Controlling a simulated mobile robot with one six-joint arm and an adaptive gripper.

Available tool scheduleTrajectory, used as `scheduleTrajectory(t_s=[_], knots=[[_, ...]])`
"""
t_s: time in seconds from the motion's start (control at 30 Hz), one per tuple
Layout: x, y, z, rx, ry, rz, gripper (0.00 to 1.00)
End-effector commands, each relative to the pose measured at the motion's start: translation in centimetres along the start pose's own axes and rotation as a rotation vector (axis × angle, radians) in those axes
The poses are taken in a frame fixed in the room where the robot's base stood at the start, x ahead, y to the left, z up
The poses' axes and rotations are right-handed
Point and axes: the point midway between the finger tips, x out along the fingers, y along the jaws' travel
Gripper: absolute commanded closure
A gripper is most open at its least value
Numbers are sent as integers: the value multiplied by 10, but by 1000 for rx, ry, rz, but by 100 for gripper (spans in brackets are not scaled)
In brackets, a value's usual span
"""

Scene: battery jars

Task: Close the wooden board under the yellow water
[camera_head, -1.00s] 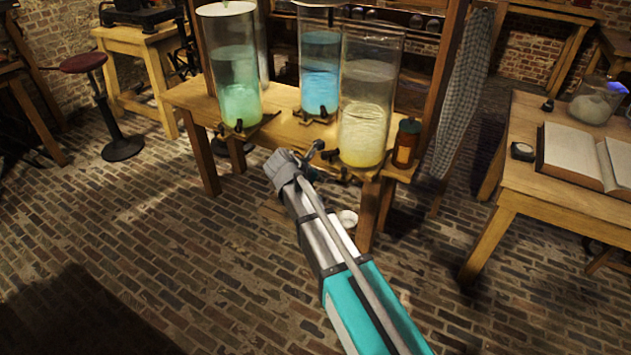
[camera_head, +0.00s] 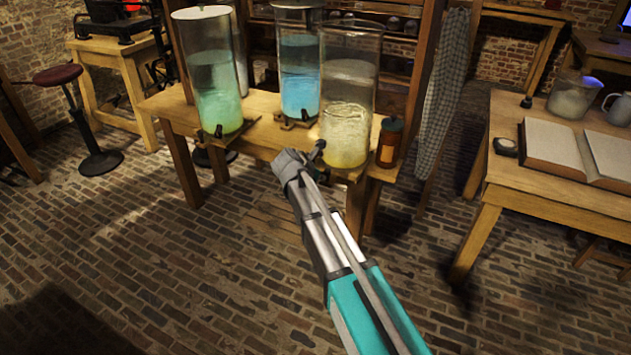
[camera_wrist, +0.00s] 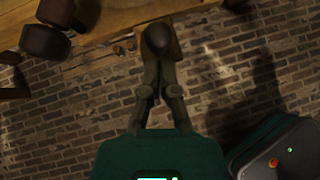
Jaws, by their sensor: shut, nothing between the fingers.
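The glass jar of yellow water (camera_head: 347,110) stands at the right front of the wooden table in the head view. A wooden board (camera_head: 346,175) shows under it at the table's front edge, partly hidden by my arm. My gripper (camera_head: 314,156) is in front of the jar's lower left, close to the dark tap; whether it touches the board cannot be told. In the wrist view my gripper (camera_wrist: 157,45) has its fingers together and empty, with a dark rounded part and a bit of brown wood at the tips.
Jars of green (camera_head: 214,85) and blue water (camera_head: 299,85) stand to the left on the table (camera_head: 262,133). A brown bottle (camera_head: 389,145) stands right of the yellow jar. A side table (camera_head: 510,185) with an open book is at the right. Brick floor is open in front.

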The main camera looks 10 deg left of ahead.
Motion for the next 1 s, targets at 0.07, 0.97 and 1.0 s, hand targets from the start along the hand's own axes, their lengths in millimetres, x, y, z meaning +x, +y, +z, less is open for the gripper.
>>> scheduleTrajectory(t_s=[0.07, 0.97, 1.0], knots=[[1, 0, 1, 0, 0, 0, 100], [49, 19, 46, 4, -2, -2, 100], [56, 22, 53, 4, -2, -3, 100]])
